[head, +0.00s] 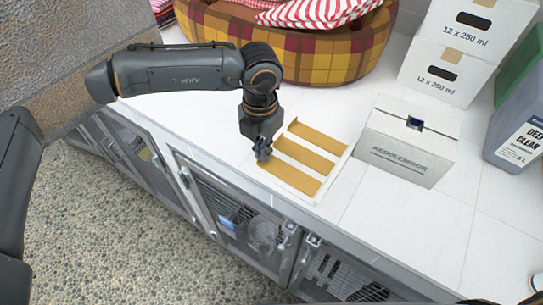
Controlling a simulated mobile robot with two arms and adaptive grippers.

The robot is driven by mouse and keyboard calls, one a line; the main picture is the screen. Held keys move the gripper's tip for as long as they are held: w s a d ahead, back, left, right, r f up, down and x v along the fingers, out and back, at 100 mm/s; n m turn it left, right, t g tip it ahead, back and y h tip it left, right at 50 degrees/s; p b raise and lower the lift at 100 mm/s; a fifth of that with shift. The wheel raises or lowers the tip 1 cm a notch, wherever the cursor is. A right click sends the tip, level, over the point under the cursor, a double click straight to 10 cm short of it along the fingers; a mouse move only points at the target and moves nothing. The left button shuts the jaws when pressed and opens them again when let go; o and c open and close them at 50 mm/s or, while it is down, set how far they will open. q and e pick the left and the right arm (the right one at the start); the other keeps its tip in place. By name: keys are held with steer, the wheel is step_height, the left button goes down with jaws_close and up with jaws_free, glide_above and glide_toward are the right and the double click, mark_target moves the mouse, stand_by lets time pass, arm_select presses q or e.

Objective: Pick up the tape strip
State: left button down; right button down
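Three tan tape strips lie side by side on a white backing sheet (333,172) on the white tiled counter: the far strip (318,138), the middle strip (306,156) and the near strip (291,178). My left gripper (263,156) points down at the left ends of the strips, close to the sheet's left edge. It covers part of that edge. Its fingers are small and dark here, so I cannot tell whether they are open or touch a strip. My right gripper is not in view.
A white carton (408,145) with a small blue item in its top slot stands right of the sheet. Stacked white boxes (445,72) and a grey jug (520,125) stand behind. A plaid pet bed (325,58) is at the back. Kennel doors (235,210) line the front.

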arm_select(q)
steer(key=shift+r, duration=0.65)
steer(key=s+a+r+b, duration=0.2)
steer(key=s+a+r, duration=0.1)
steer(key=s+r, duration=0.3)
steer(key=s+a+r+b, duration=0.2)
steer(key=s+r, duration=0.4)
steer(key=r, duration=0.3)
steer(key=shift+s+a+r+b, duration=0.3)
steer(key=shift+s+a+b, duration=0.1)
steer(key=shift+b, duration=0.4)
